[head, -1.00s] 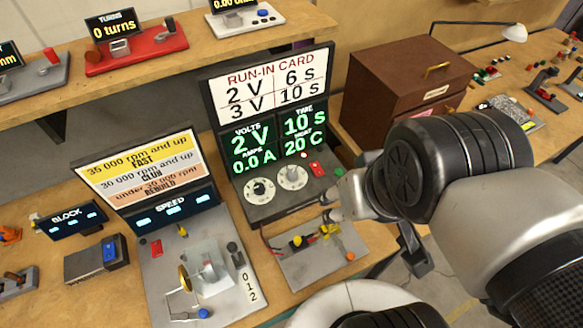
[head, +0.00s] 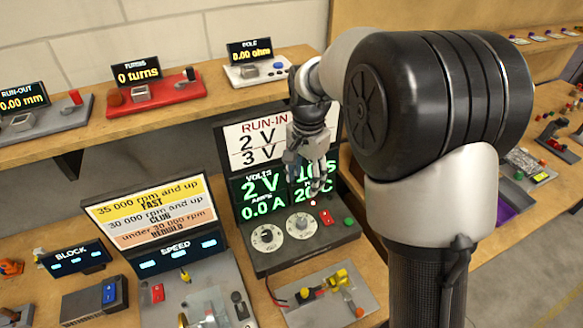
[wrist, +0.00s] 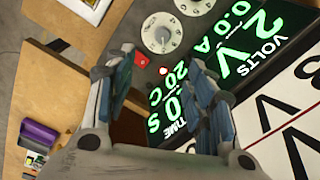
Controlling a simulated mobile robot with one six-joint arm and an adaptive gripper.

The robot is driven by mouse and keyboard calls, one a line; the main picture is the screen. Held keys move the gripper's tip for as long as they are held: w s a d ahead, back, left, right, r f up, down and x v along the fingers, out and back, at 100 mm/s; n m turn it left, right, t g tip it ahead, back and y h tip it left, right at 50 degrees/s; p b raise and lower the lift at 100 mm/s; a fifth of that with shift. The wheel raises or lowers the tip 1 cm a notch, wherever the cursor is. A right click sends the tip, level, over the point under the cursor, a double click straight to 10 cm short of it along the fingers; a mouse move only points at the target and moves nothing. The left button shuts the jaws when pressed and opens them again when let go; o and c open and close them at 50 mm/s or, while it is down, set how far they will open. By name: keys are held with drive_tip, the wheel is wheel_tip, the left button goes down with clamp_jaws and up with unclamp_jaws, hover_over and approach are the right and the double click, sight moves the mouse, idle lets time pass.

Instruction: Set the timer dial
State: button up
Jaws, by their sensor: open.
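The run-in unit (head: 262,262) stands on the bench with two round dials on its face. The right dial (head: 300,226), under the time readout, is pale; it also shows in the wrist view (wrist: 162,32). The green screen (head: 262,190) reads 2 V, 0.0 A, 10 s and 20 C, partly covered by my gripper. My gripper (head: 308,180) is open and empty, in front of the screen and above the dials, apart from both. Its fingers also show in the wrist view (wrist: 160,75).
The run-in card (head: 245,140) is partly hidden by my gripper. A red button (head: 325,217) and a green button (head: 348,221) sit right of the dials. The speed unit (head: 175,250) stands to the left. A small motor stand (head: 330,300) lies in front.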

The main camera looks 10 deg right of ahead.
sight(302, 221)
drive_tip(key=f+b, duration=0.1)
drive_tip(key=f, duration=0.5)
drive_tip(key=f+b, duration=0.2)
drive_tip(key=f, duration=0.4)
drive_tip(key=w+f+b, duration=0.1)
drive_tip(key=f+b, duration=0.1)
drive_tip(key=f, duration=0.5)
drive_tip(key=shift+a, duration=0.1)
drive_tip(key=shift+c, duration=0.5)
drive_tip(key=c, duration=1)
